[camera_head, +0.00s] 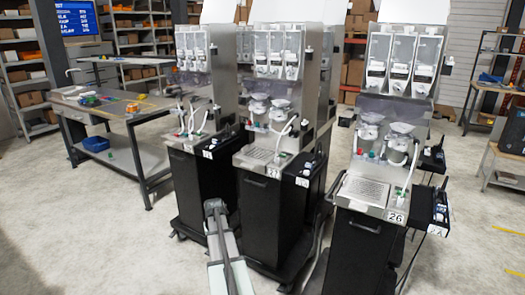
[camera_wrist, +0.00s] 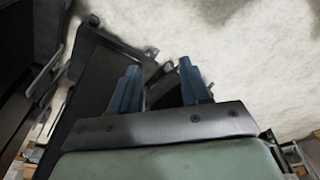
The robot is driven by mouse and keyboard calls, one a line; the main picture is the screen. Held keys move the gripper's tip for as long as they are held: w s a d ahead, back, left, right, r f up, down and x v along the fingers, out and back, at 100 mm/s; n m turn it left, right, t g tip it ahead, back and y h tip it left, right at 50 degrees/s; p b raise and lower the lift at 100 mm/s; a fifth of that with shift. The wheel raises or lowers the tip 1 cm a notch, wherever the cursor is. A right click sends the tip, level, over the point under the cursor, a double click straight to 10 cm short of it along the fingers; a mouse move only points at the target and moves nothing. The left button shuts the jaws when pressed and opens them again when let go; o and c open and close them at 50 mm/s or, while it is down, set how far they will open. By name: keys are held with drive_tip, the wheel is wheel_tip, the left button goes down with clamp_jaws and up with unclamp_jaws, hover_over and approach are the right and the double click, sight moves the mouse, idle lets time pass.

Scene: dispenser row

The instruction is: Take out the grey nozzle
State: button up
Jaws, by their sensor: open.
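No grey nozzle can be picked out with certainty. Small fittings show at the dispensers, too small to tell apart. Three dispensers stand in a row: the left one (camera_head: 197,90), the middle one (camera_head: 277,95) and the right one (camera_head: 405,85). Black side holders with small dark items in them show beside the middle dispenser (camera_head: 310,170) and the right one (camera_head: 430,205). My gripper (camera_wrist: 158,76) is open in the wrist view, its two blue fingers apart. A dark part shows behind and between the fingers; I cannot tell what it is. Nothing is seen held.
A workbench (camera_head: 130,110) with coloured small things stands at the left, a blue bin (camera_head: 95,144) on its lower shelf. Shelves with boxes line the back. Pale floor (camera_head: 90,240) is free at the front left. The dispensers' black cabinets (camera_head: 268,215) stand close to my arm.

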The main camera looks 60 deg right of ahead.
drive_tip(key=w+d+r+m+h, duration=0.1)
drive_tip(key=d+r, duration=1.3)
wheel_tip(320, 180, up, 39)
drive_tip(key=m+h, duration=0.2)
drive_tip(key=m, duration=0.2)
hover_over(265, 128)
drive_tip(key=a, duration=0.2)
drive_tip(key=f, duration=0.4)
drive_tip(key=d+f+m+y, duration=0.1)
drive_tip(key=f, duration=0.4)
drive_tip(key=d+f+m+g, duration=0.1)
drive_tip(key=f, duration=0.3)
drive_tip(key=shift+w+d+f+y, duration=0.1)
drive_tip(key=shift+d+f+y, duration=0.05)
drive_tip(key=shift+f+y, duration=0.15)
drive_tip(key=shift+c, duration=0.5)
